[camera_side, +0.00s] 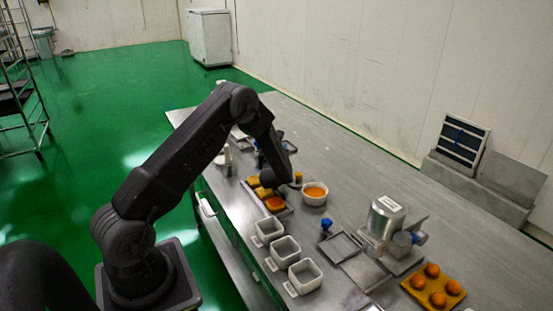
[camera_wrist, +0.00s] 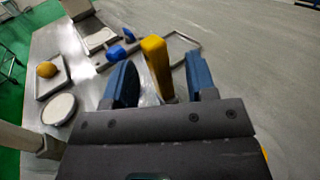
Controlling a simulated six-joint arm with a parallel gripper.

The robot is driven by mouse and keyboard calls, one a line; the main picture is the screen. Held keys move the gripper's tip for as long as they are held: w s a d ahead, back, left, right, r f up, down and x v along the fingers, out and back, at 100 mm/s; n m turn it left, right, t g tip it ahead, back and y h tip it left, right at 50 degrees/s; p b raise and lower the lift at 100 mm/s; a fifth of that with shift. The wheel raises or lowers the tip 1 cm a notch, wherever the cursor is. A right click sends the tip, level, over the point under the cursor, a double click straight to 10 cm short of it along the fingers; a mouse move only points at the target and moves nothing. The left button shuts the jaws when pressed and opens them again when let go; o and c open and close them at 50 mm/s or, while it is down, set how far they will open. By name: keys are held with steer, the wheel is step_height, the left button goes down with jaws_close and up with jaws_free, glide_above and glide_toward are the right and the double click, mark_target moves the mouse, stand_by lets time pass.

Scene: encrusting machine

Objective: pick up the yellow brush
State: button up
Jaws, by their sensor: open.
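The yellow brush (camera_wrist: 156,62) stands out in the wrist view, with its yellow handle rising between the two blue fingers of my gripper (camera_wrist: 160,84). The fingers are open, one on each side of the handle, with a visible gap at the left and a smaller one at the right. The brush's lower end is partly hidden behind the gripper body. In the side view my gripper is low over the table's far part and mostly hidden by my arm. I cannot make out the brush clearly there.
The wrist view shows a white bowl (camera_wrist: 59,109), a tray (camera_wrist: 65,80) with a round bun, and blue-handled items (camera_wrist: 117,52). In the side view, a bowl of orange filling (camera_side: 315,193), a pastry tray (camera_side: 283,213) and white containers (camera_side: 285,250) stand near my arm.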

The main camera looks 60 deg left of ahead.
steer(key=shift+x, duration=0.8)
steer(key=shift+c, duration=0.3)
jaws_close()
